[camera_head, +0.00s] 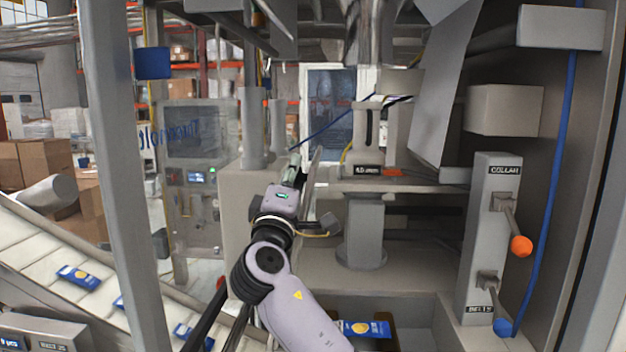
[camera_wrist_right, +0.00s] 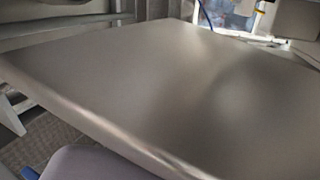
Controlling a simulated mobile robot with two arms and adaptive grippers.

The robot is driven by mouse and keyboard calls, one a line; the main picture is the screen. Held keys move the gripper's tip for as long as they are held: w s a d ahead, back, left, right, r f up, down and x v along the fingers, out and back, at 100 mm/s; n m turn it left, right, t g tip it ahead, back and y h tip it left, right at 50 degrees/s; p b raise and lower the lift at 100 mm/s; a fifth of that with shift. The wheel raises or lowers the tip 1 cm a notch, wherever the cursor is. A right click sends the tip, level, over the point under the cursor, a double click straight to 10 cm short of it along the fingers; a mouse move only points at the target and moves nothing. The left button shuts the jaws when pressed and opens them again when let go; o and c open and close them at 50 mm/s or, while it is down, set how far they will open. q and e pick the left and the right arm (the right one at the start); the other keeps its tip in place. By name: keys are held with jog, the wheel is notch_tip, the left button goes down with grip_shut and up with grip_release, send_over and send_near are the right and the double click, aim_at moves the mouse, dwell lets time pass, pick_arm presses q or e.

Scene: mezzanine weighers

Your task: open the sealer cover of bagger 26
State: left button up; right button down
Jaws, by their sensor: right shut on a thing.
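My right gripper (camera_head: 297,170) reaches into the bagger's open front, near the middle of the head view. It is shut at the edge of a thin grey metal panel (camera_head: 314,165), which looks like the sealer cover and stands nearly edge-on there. The panel fills most of the right wrist view (camera_wrist_right: 170,90) as a smooth, bare metal sheet with a rounded edge. The exact place of the grip is hidden by my wrist, and the fingertips do not show in the wrist view. My left gripper is out of sight.
On the right, a grey post carries a COLLAR lever with an orange knob (camera_head: 521,247) and a BELTS lever with a blue knob (camera_head: 502,327). A blue bag (camera_head: 366,329) lies below. An upright frame post (camera_head: 112,170) and a bag conveyor (camera_head: 50,252) are at left.

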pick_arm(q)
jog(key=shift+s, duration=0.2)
pick_arm(e)
jog(key=shift+a, duration=0.5)
jog(key=shift+n, duration=0.3)
jog(key=c, duration=1.3)
grip_release()
jog(key=shift+s, duration=0.1)
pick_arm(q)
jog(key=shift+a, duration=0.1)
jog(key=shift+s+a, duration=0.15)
pick_arm(e)
jog(key=shift+d, duration=0.1)
